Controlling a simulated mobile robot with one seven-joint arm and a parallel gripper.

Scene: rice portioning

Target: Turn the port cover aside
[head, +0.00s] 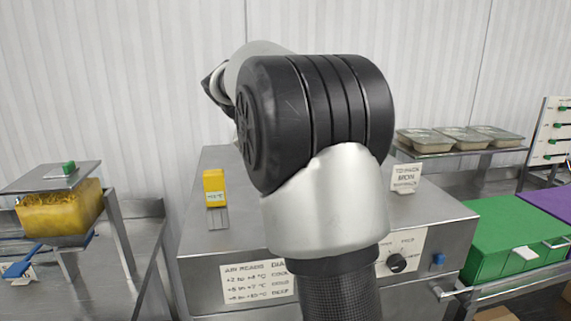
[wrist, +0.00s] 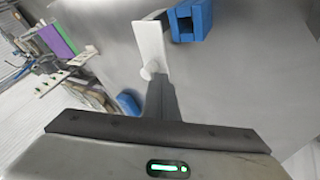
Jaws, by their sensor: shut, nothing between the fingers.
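A narrow white plate (wrist: 148,45), which looks like the port cover, lies against the grey metal surface in the wrist view. A small round pale peg stands out near its lower end. A blue square hollow piece (wrist: 187,21), perhaps the port, is just right of the plate's upper end, with its opening showing. My gripper (wrist: 158,80) is shut and empty, its fingertips close by the peg; I cannot tell if they touch it. In the head view my arm hides the gripper, and I make out neither plate nor port there.
A steel cabinet (head: 215,245) with a dial (head: 397,263) stands ahead. A yellow block (head: 214,188) is on its top. A green box (head: 515,240) is at right, trays (head: 425,140) stand behind, and a yellow-filled container (head: 60,210) is at left. A blue knob (wrist: 128,104) is near my gripper.

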